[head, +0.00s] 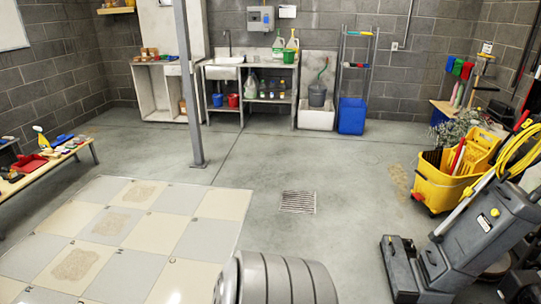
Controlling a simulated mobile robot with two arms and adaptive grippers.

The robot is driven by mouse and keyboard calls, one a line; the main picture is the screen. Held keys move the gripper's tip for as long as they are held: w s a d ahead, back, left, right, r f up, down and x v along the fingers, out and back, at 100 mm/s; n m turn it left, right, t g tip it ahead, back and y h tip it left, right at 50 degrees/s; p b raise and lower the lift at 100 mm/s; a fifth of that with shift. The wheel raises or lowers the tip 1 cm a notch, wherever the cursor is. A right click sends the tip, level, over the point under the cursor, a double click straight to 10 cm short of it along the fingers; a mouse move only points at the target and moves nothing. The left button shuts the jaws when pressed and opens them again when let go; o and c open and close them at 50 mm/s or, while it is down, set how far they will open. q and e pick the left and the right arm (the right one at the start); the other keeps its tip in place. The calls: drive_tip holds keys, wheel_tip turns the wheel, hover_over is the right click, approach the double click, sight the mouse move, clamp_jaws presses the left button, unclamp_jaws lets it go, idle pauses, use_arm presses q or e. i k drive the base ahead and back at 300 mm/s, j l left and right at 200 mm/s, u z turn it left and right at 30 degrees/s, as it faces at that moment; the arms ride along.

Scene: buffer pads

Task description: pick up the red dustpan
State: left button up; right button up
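A red, flat, pan-shaped object (28,163), which looks like the red dustpan, lies on a low wooden bench (60,162) at the left edge of the head view. It is small in the picture, and its handle is hard to make out. Small blue and yellow items lie close around it on the bench. Neither of my grippers shows in the head view.
A metal post (188,80) stands on the floor right of the bench. A tile mat (205,240) covers the lower left floor. A yellow mop bucket (440,190) and a grey floor machine (470,240) stand at the right. Open floor surrounds the drain (298,202).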

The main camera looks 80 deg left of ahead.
sight(29, 165)
drive_tip(key=u, duration=0.45)
drive_tip(key=j+u, duration=0.1)
drive_tip(key=u, duration=0.4)
drive_tip(key=j+u, duration=0.1)
drive_tip(key=u, duration=0.8)
drive_tip(key=i+j+u, duration=0.15)
drive_tip(key=j+u, duration=0.3)
drive_tip(key=i+j+u, duration=0.15)
drive_tip(key=j+u, duration=0.15)
drive_tip(key=u, duration=0.2)
drive_tip(key=i+j+u, duration=0.25)
drive_tip(key=u, duration=0.2)
drive_tip(key=i+j+u, duration=0.2)
drive_tip(key=u, duration=0.25)
drive_tip(key=i+u, duration=0.35)
drive_tip(key=i, duration=1.4)
drive_tip(key=j, duration=0.1)
